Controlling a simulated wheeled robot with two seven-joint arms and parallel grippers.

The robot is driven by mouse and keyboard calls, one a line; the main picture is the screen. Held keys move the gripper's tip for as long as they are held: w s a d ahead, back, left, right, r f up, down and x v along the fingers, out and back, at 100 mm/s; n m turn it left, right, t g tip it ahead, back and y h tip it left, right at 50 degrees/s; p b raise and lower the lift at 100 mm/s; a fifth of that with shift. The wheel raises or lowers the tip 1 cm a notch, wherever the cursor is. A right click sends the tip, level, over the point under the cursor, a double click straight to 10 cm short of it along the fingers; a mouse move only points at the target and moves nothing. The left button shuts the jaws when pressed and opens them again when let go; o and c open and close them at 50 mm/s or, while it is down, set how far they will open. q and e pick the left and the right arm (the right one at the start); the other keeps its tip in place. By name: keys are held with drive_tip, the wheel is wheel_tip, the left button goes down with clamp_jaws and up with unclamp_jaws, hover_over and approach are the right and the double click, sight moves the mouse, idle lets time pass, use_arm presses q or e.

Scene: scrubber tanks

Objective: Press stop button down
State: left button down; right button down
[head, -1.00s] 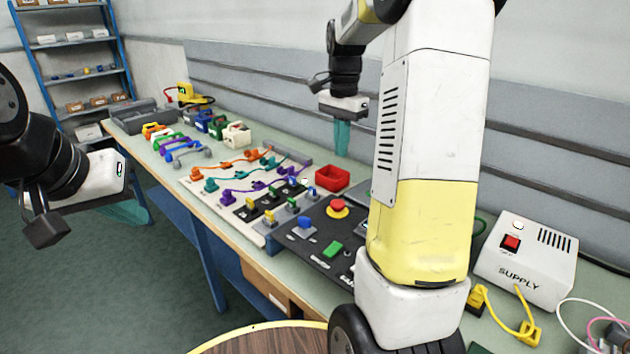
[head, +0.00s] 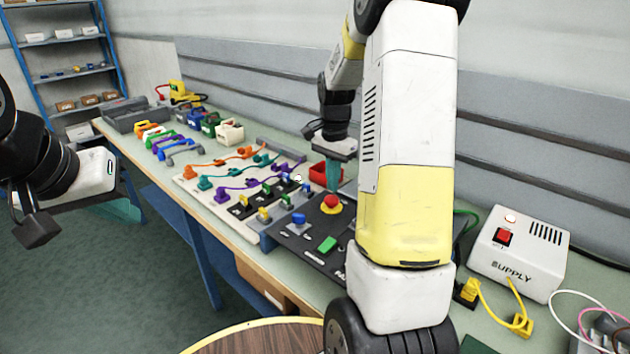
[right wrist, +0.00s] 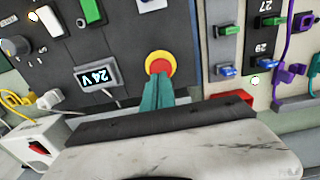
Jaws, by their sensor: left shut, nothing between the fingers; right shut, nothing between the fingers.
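The stop button (head: 331,201) is a red mushroom head on a yellow ring, set in a dark control panel (head: 294,234). It also shows in the right wrist view (right wrist: 158,65). My right gripper (head: 333,188) is shut and empty, pointing down just behind the button. In the right wrist view its teal fingertips (right wrist: 156,84) overlap the button's lower edge, and I cannot tell whether they touch it. My left gripper (head: 118,210) is shut and empty, off the bench at the left.
A red bin (head: 322,172) stands close behind my right gripper. A wiring board (head: 192,184) with coloured cables lies left of the panel. A white supply box (head: 519,252) stands at the right. A 24 V display (right wrist: 96,76) is beside the button.

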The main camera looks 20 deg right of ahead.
sight(332, 199)
drive_tip(key=shift+f, duration=1.35)
drive_tip(key=shift+f, duration=0.1)
drive_tip(key=shift+f, duration=0.5)
drive_tip(key=shift+s+f, duration=0.25)
drive_tip(key=shift+f, duration=0.3)
drive_tip(key=shift+r, duration=0.25)
wheel_tip(332, 199, up, 15)
drive_tip(key=shift+w, duration=0.3)
